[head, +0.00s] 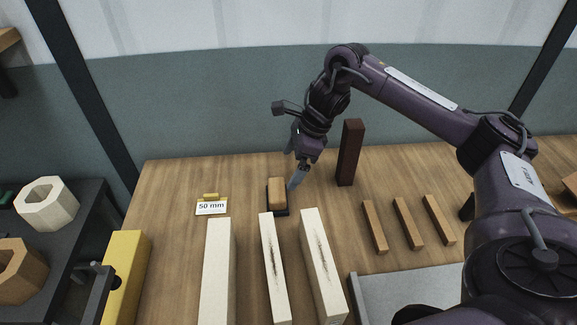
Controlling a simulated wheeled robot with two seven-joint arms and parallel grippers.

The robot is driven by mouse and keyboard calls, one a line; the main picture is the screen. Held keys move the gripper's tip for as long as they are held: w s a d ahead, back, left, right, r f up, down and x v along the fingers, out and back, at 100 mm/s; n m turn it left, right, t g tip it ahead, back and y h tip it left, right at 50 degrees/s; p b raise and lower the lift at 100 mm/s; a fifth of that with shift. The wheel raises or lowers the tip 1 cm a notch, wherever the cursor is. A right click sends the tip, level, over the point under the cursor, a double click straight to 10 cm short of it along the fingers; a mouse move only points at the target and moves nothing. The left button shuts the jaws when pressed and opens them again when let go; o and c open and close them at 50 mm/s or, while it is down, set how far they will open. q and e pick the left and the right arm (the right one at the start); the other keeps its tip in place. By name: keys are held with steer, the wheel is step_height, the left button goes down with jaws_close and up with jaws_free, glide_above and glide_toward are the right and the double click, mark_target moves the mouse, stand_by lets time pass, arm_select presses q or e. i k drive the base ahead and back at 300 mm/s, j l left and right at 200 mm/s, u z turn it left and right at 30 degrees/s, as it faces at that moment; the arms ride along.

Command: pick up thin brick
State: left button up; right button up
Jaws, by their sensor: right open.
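Three thin wooden bricks (407,222) lie side by side on the right part of the wooden table. Three long pale bricks stand or lie nearer the front; the middle one (272,265) is narrower than the left one (216,270) and the right one (322,262), and two have dark streaks. I cannot tell which the task means by the thin brick. My right gripper (296,180) points down, open and empty, just right of a small brown block (277,192) on a black base (281,213). Whether it touches the base is unclear. My left gripper is not in view.
A dark brown upright block (349,153) stands right of the gripper. A "50 mm" label (211,208) stands to the left. A yellow block (126,275) is at the left edge, a grey tray (405,290) at front right. Hexagonal pieces (46,204) sit on a dark side surface.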

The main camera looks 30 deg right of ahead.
mark_target(218, 295)
steer(key=k+j, duration=0.45)
steer(key=k, duration=0.15)
steer(key=k+j, duration=0.4)
steer(key=k, duration=0.2)
steer(key=k+j, duration=0.45)
steer(key=k, duration=0.15)
